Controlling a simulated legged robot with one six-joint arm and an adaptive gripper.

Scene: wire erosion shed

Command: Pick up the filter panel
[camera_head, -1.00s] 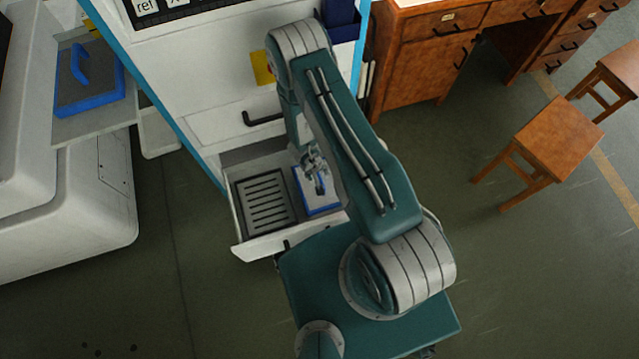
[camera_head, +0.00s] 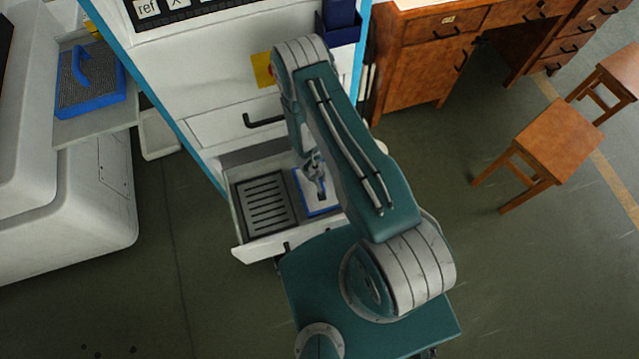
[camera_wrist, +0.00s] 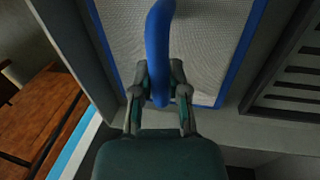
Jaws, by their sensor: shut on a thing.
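A filter panel (camera_head: 328,205) with a blue frame lies in the right part of the open drawer, largely covered by my arm. In the wrist view its pale mesh (camera_wrist: 213,35) fills the upper middle, with a blue arched handle (camera_wrist: 158,45) standing on it. My gripper (camera_wrist: 160,95) is shut on this handle, one finger on each side. In the head view my gripper (camera_head: 318,188) is low in the drawer over the panel. The panel appears to sit within the drawer; I cannot tell whether it is lifted.
The drawer (camera_head: 268,247) also holds a dark slotted plate (camera_head: 265,200) beside the panel. A second blue-framed panel (camera_head: 90,95) with a handle lies on a shelf (camera_head: 95,125) at the left. A stool (camera_head: 555,140) and desk (camera_head: 425,70) stand right, with clear floor below.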

